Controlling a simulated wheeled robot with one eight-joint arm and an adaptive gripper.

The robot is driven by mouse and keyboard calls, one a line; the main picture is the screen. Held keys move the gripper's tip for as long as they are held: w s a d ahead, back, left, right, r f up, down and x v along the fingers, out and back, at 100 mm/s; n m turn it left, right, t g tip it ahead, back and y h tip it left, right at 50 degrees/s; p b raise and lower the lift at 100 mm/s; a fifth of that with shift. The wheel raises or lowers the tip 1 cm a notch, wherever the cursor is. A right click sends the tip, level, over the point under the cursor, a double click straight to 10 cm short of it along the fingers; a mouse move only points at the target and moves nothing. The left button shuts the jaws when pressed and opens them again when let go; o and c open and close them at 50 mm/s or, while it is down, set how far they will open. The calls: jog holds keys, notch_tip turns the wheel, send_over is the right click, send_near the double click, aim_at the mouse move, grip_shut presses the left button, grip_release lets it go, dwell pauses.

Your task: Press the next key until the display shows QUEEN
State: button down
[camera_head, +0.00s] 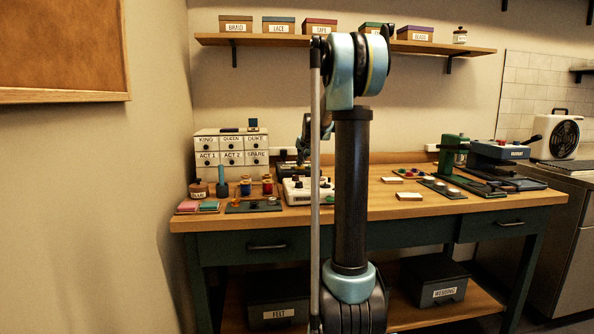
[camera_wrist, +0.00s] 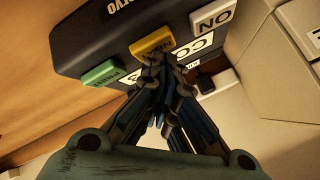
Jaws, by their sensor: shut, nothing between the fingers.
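A dark box with keys (camera_wrist: 90,45) fills the upper part of the wrist view, seen tilted. It carries a green key (camera_wrist: 102,73), a yellow key (camera_wrist: 153,44) and a white key (camera_wrist: 213,18). The white key's label looks like "NO" or "ON"; the yellow key's small lettering is hard to read. My gripper (camera_wrist: 155,63) is shut and empty, its tips at the lower edge of the yellow key. I cannot tell whether they touch it. A partly covered white plate (camera_wrist: 190,48) shows letters like "CO". I cannot read a display showing a name in either view.
A white drawer cabinet (camera_head: 231,151) labelled KING, QUEEN, DUKE, ACT 1, ACT 2 and SPARE stands at the table's back left. A white machine (camera_head: 299,190) and several spools crowd the front left. The wooden table (camera_head: 350,208) has some bare surface at its front middle.

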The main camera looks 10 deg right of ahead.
jog(key=shift+f, duration=0.15)
dwell(0.6)
jog(key=shift+r, duration=0.85)
jog(key=shift+r, duration=2.55)
